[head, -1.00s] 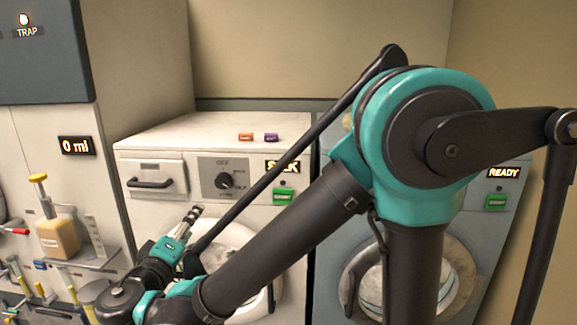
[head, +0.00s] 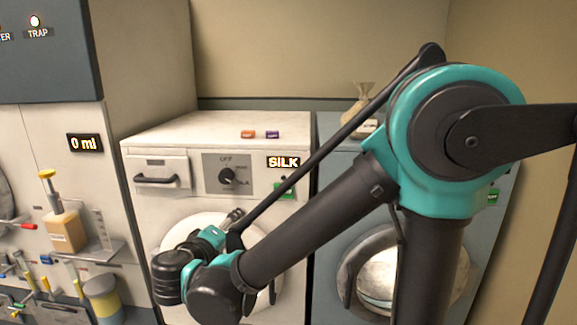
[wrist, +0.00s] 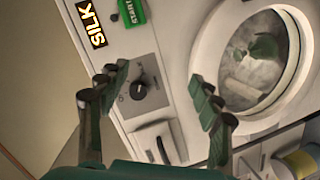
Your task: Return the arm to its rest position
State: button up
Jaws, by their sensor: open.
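My arm crosses the head view from the right. My gripper (head: 232,219) is in front of the white washing machine's round door, partly hidden by my own wrist. In the wrist view my gripper (wrist: 158,88) is open, with its two fingers well apart and nothing between them. Past the fingers are the washing machine's dial (wrist: 138,90), its door (wrist: 258,60) and the green start button (wrist: 132,10). Something green and whitish shows behind the door glass.
The white washing machine (head: 150,225) has a SILK display (head: 283,162) and two small blocks, orange (head: 248,134) and purple (head: 272,135), on top. A blue-grey machine (head: 335,190) stands right of it. A bottle (head: 66,230) sits on a shelf at left.

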jog(key=w+d+f+m+g+h, duration=0.1)
jog(key=w+d+f+m+g, duration=0.3)
jog(key=d, duration=0.6)
jog(key=d+f+n+g+h, duration=0.1)
jog(key=d+f+g, duration=0.1)
jog(key=d+f, duration=0.55)
jog(key=s+d+f+m+g+y, duration=0.2)
jog(key=s+d+f, duration=0.3)
jog(key=d, duration=0.3)
jog(key=s+d+f+m+g+y, duration=0.3)
jog(key=s+d+f+m, duration=0.1)
jog(key=d, duration=0.4)
jog(key=shift+s+f+m+y, duration=0.35)
jog(key=shift+s+m, duration=0.15)
jog(key=shift+s, duration=0.2)
